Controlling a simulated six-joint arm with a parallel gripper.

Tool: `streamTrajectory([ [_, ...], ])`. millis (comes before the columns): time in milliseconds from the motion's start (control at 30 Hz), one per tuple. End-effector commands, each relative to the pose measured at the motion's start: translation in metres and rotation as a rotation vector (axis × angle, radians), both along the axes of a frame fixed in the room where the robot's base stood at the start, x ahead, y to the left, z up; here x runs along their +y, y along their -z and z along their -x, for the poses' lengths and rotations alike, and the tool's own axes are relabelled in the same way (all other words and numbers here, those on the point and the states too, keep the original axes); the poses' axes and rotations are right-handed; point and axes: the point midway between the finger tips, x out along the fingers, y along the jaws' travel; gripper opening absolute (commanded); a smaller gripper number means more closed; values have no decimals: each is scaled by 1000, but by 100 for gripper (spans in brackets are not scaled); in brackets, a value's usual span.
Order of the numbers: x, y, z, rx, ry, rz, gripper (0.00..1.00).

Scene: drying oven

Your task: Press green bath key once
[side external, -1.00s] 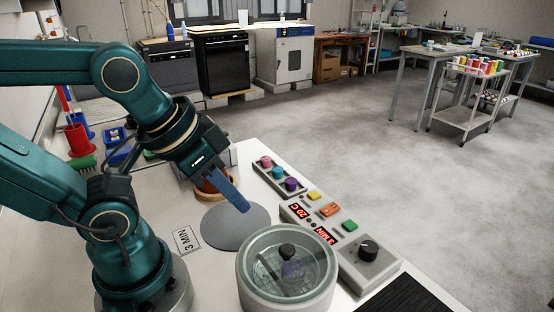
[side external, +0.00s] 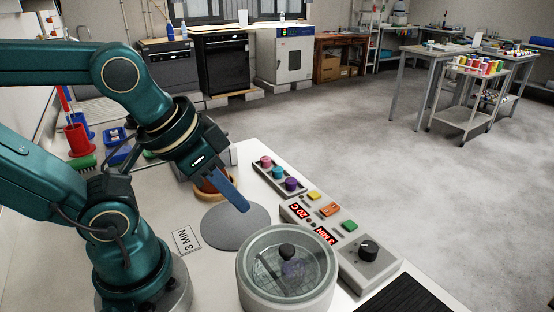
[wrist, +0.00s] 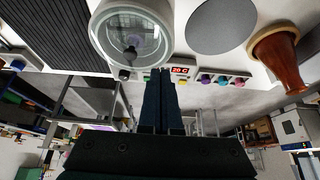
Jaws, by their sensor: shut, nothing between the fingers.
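The green key (side external: 349,226) sits on the grey control panel (side external: 300,217), nearest the black knob (side external: 368,250). An orange key (side external: 330,209) and a yellow key (side external: 314,196) are farther along the same panel. Red displays beside the keys read 20 C and 3 MIN. My gripper (side external: 244,207) is shut and empty, its fingers pointing down above the grey round plate, left of the panel and apart from the keys. In the wrist view my gripper's fingers (wrist: 160,75) cover part of the panel.
The glass-lidded round bath (side external: 245,275) stands in front of the panel. The grey disc (side external: 225,236), a 3 MIN card (side external: 186,240) and a rack with pink, teal and purple pieces (side external: 266,178) are nearby. A brown vessel (wrist: 277,60) stands beside the disc.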

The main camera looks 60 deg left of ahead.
Motion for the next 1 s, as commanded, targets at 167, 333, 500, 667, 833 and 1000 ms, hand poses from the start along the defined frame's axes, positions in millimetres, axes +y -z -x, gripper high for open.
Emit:
streamTrajectory([
  [167,0,0,0,0,0,0,0],
  [333,0,0,0,0,0,0,0],
  [500,0,0,0,0,0,0,0],
  [667,0,0,0,-2,19,-10,0],
  [833,11,-11,-14,-68,164,-155,0],
  [1000,32,-34,-55,-119,478,-493,0],
])
